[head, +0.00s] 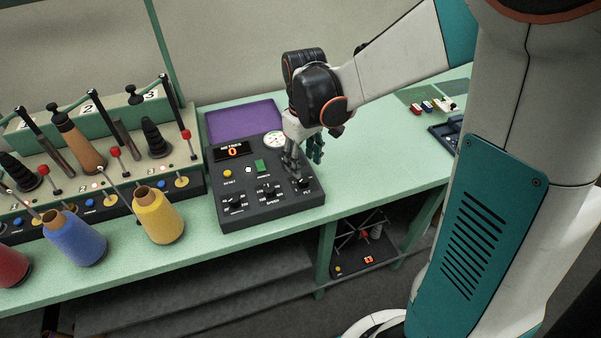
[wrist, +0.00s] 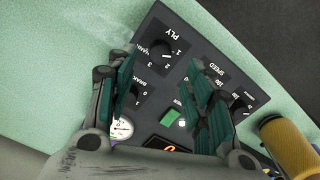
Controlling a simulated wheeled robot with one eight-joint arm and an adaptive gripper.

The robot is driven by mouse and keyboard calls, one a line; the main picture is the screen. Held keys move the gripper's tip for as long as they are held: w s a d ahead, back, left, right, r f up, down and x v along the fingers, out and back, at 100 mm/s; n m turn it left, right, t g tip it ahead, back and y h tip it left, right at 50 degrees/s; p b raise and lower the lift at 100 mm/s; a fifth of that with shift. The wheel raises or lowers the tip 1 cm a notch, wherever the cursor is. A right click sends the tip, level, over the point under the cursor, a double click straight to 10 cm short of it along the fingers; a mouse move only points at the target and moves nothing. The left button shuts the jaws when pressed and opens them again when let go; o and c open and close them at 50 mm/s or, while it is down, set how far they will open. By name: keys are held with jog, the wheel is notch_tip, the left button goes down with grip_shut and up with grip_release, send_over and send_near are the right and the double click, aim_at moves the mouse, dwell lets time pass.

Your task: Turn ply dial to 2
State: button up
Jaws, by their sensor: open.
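The ply dial (wrist: 161,51) is a black knob on a plate marked PLY with numbers around it, at a corner of the dark control panel (wrist: 205,42). In the head view the dial (head: 303,184) is at the panel's right front corner. The number it points to is too small to tell. My gripper (head: 302,165) is above the panel, pointing down, just behind the dial. In the wrist view my gripper (wrist: 163,68) has its fingers apart, with the dial showing beyond the gap between the tips. Nothing is between the fingers.
The panel also has a speed dial (head: 269,191), a green button (head: 262,166), a red-lit meters display (head: 232,151) and a round gauge (head: 274,140). A yellow thread cone (head: 160,217) stands to the left. A purple sheet (head: 245,119) lies behind.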

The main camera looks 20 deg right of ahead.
aim_at(303, 179)
notch_tip(303, 179, down, 6)
jog(key=shift+f+b, duration=0.2)
jog(key=shift+b, duration=0.6)
jog(key=c, duration=1.1)
